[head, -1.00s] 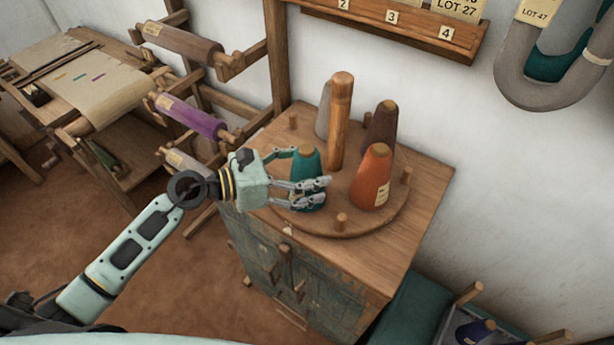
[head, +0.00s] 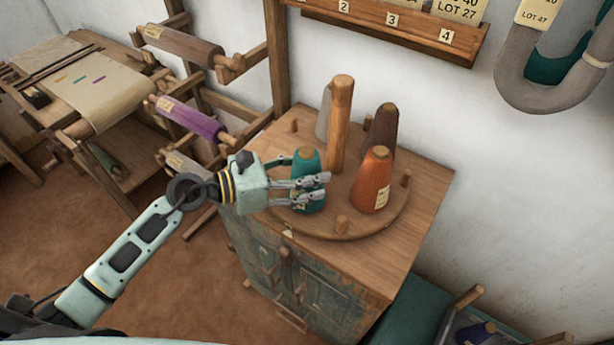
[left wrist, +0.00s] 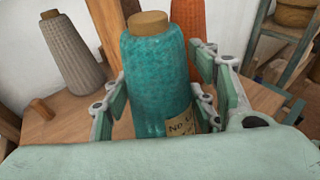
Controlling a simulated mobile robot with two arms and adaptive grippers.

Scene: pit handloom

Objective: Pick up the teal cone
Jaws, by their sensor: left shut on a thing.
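The teal cone (head: 306,163) stands upright on the round wooden turntable (head: 330,232) on top of the cabinet. My left gripper (head: 318,188) is shut on the cone, with fingers on both sides of it. In the left wrist view the teal cone (left wrist: 157,70) fills the middle between the finger pads, with its cork-coloured top and a paper label showing. I cannot tell whether its base is off the turntable. My right gripper is not in view.
An orange cone (head: 373,180), a dark brown cone (head: 381,130) and a grey cone (head: 323,122) share the turntable. A thick wooden post (head: 340,125) rises at its middle, close to the teal cone. Short pegs ring the edge. Yarn rollers (head: 190,119) stand on a rack at left.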

